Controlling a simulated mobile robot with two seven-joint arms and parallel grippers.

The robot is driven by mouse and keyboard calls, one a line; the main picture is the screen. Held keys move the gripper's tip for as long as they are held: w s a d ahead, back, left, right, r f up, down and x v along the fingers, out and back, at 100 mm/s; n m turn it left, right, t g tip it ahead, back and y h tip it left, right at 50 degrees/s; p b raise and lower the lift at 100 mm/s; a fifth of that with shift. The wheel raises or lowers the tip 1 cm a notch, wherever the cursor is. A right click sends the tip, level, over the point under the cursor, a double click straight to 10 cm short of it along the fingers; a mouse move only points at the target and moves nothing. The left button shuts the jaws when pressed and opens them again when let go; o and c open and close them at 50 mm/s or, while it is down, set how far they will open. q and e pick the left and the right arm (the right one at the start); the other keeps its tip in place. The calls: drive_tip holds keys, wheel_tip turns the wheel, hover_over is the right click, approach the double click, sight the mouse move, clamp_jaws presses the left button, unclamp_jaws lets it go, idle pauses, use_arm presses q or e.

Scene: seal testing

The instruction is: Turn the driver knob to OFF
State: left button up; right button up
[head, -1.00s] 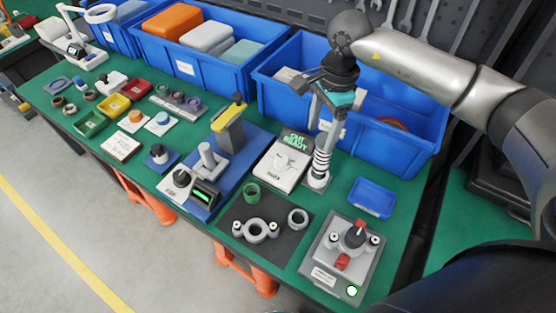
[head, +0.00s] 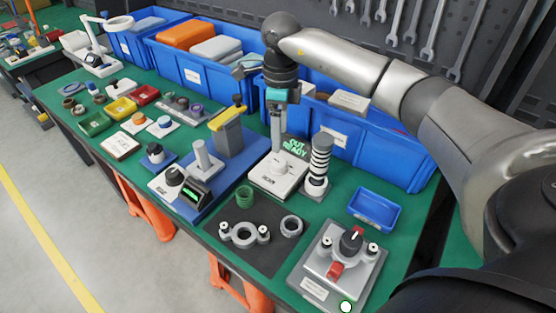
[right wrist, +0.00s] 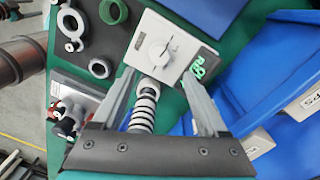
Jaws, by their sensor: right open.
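My right gripper (head: 276,148) points down, open and empty, above the white unit (head: 278,178) with a round white knob and a green "CUT READY" display. In the right wrist view the open fingers (right wrist: 158,76) frame the near edge of this unit (right wrist: 178,38), apart from its knob. Three black knobs show, and I cannot tell which is the driver knob: one beside a green-lit display (head: 174,176), one on a small blue plate (head: 155,151), and one on a grey box with a red part (head: 351,241). My left gripper is not in view.
A post with stacked rings (head: 319,163) stands close to the right of the gripper. Blue bins (head: 345,150) line the back. A small blue tray (head: 374,209) lies at right. A black mat (head: 262,258) holds a clamp (head: 243,235) and rings.

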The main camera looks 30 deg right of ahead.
sight(279, 162)
wheel_tip(279, 162, down, 8)
drive_tip(key=shift+s+a+f+b, duration=0.15)
drive_tip(key=shift+f+b, duration=0.1)
drive_tip(key=shift+b, duration=0.35)
clamp_jaws()
